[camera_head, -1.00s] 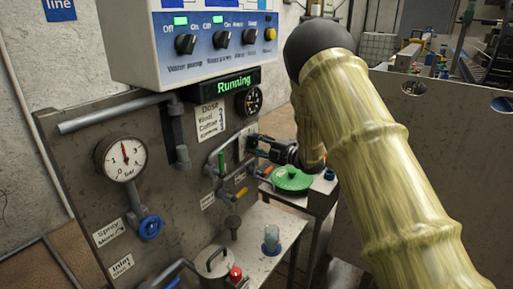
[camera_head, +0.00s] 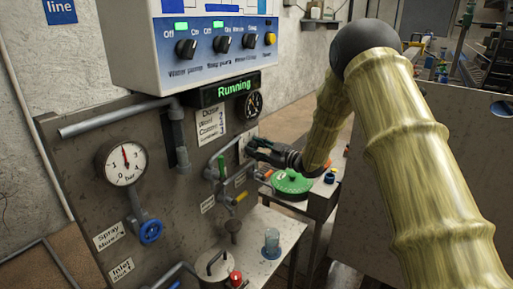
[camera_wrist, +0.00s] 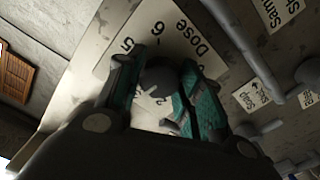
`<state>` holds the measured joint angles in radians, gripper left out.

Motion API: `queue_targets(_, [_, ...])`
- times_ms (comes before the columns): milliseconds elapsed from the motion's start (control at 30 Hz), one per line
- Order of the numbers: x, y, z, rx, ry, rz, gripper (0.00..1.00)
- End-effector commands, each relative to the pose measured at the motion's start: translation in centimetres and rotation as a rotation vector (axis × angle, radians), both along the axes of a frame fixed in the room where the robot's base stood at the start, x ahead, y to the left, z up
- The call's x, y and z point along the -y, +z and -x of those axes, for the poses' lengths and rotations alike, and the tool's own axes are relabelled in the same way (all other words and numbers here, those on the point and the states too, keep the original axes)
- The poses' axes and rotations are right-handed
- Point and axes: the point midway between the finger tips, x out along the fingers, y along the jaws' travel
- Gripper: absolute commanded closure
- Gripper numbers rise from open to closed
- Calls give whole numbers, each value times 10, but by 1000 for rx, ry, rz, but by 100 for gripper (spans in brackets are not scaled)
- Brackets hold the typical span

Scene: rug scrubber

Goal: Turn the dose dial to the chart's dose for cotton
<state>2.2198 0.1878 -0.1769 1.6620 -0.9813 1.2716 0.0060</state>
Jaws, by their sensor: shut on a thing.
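The dose dial is a dark round knob (camera_wrist: 160,78) on a pale plate (camera_wrist: 128,40) marked "Dose" with numbers around it, seen in the wrist view. My gripper (camera_wrist: 165,95) is shut on the knob, one teal-padded finger on each side. In the head view my gripper (camera_head: 254,147) reaches the panel and hides most of the dial. The dose chart (camera_head: 211,122) is a white card on the panel above the gripper, with "Dose", "Wool", "Cotton" and another line. The figures are too small to read surely. The dial's setting is not clear.
A control box (camera_head: 200,45) with several knobs hangs above a green "Running" display (camera_head: 224,90). A pressure gauge (camera_head: 122,162), blue valve (camera_head: 150,232) and pipes stand out from the panel. A green round lid (camera_head: 291,182) and clear cup (camera_head: 271,243) sit below.

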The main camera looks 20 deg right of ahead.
Motion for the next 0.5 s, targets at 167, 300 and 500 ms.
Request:
queue_targets(167, [1, 0, 0, -104, -3, -132, 87])
queue_targets(300, [1, 0, 1, -183, -2, -235, 87])
queue_targets(500, [0, 0, 1, -284, -1, -365, 87])
